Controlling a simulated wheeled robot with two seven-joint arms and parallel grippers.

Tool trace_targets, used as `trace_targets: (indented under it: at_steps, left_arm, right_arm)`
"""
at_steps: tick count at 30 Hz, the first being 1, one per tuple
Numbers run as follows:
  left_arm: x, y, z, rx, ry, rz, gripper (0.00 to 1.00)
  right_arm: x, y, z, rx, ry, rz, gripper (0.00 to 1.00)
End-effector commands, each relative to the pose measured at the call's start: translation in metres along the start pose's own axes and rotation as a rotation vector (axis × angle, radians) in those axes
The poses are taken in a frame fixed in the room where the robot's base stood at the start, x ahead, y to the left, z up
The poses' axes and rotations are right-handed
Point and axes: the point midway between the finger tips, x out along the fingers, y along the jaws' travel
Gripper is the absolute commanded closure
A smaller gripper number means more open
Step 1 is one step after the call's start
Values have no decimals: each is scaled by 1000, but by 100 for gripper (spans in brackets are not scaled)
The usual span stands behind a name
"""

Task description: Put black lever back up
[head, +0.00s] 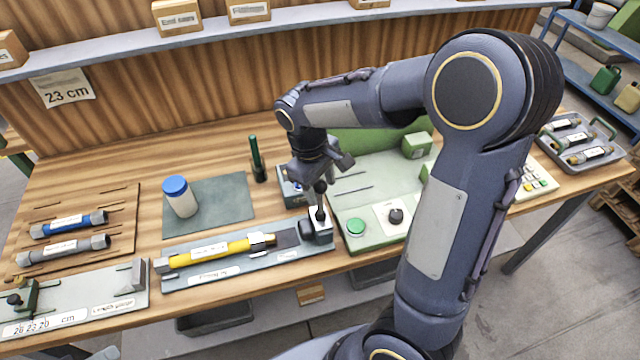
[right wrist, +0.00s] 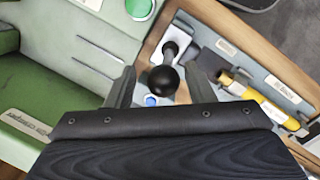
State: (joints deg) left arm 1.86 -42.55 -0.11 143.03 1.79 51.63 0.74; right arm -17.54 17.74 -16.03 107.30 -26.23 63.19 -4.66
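The black lever (head: 320,188) has a round ball knob and stands on a grey clamp block at the right end of the fixture plate (head: 218,276). In the head view its stem looks roughly upright. In the right wrist view its black knob (right wrist: 163,80) shows between the two fingers, with gaps on both sides. My right gripper (head: 322,178) is open above and around the knob; in the wrist view the open fingers (right wrist: 160,74) flank it without visible contact. My left gripper is not in view.
A yellow cylinder (head: 210,253) lies on the fixture plate left of the lever. A green-and-pale machine (head: 365,180) with a green button (head: 355,228) and a black knob (head: 396,216) stands to the right. A blue-capped jar (head: 181,198) stands on a dark mat.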

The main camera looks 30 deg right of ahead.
Motion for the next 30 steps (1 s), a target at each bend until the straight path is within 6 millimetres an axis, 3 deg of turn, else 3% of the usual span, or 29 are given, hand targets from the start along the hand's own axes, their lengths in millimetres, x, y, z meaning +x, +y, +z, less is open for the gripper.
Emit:
trace_targets:
  at_steps: [8,21,30]
  left_arm:
    - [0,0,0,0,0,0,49]
    - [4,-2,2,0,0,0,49]
    - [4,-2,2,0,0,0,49]
  right_arm:
    - [-4,-1,0,-1,-1,-1,52]
    - [-69,0,-1,-1,2,0,52]
    - [-78,0,0,-1,-1,-1,52]
